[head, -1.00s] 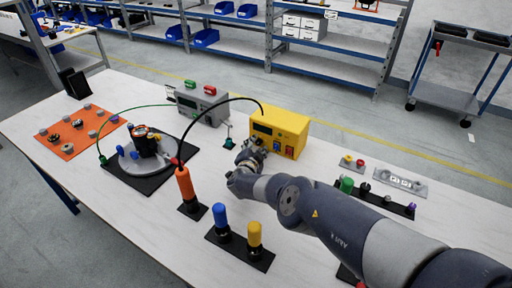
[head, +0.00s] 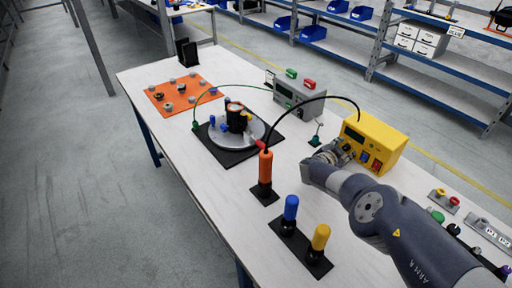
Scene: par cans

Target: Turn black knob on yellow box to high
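The yellow box (head: 381,137) stands on the right part of the white table, with a dark display, a blue switch and a red switch on its front. A black cable rises from its top and runs left. My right gripper (head: 337,153) is at the left part of the box's front face. It covers that part of the face, and the black knob is not visible behind it. Its fingers are small and dark here, so I cannot tell whether they are open or shut, or whether they touch the knob. My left gripper is not in view.
A grey box (head: 299,98) stands left of the yellow one. A round grey plate (head: 236,132) on a black mat holds a dark can. Orange (head: 265,170), blue (head: 290,208) and yellow (head: 320,238) handles stand in front. An orange board (head: 180,94) lies at the far left.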

